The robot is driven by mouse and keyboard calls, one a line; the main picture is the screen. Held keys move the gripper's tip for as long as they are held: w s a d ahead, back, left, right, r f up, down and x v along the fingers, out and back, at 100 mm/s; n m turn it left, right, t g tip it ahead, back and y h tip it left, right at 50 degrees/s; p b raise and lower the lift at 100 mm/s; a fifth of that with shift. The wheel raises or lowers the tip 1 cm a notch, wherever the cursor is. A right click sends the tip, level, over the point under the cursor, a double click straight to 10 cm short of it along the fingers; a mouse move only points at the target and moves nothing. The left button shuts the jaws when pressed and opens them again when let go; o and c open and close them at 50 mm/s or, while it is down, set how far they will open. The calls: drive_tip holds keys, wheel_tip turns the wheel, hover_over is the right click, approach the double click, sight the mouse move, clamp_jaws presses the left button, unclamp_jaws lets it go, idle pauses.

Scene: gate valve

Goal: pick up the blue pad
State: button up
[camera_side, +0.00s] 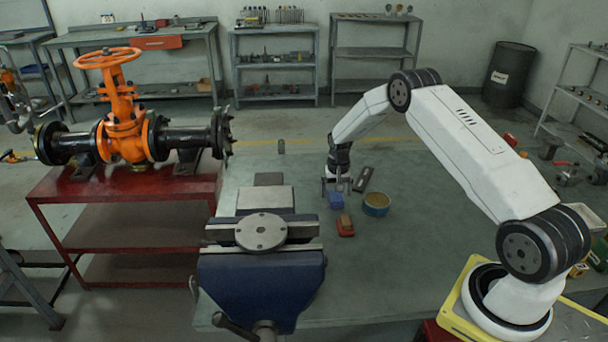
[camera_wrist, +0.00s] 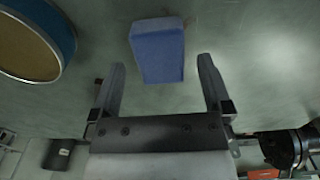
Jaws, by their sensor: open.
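The blue pad (camera_side: 336,201) is a small block lying on the green-grey table, just below my gripper in the side view. In the wrist view the blue pad (camera_wrist: 157,50) lies beyond the fingertips, roughly centred between them and slightly tilted. My gripper (camera_side: 338,184) points down close over the pad. In the wrist view my gripper (camera_wrist: 161,65) has its two fingers spread apart with nothing between them. I cannot tell the exact height of the fingertips above the pad.
A round blue-sided tin (camera_side: 376,207) stands right of the pad; it also shows in the wrist view (camera_wrist: 35,40). A red block (camera_side: 345,226) lies in front and a dark flat plate (camera_side: 364,179) behind. A blue vise (camera_side: 262,275) is at the left. Free table lies right of the tin.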

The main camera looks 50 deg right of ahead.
drive_tip(key=shift+f, duration=1.1)
drive_tip(key=c, duration=1.2)
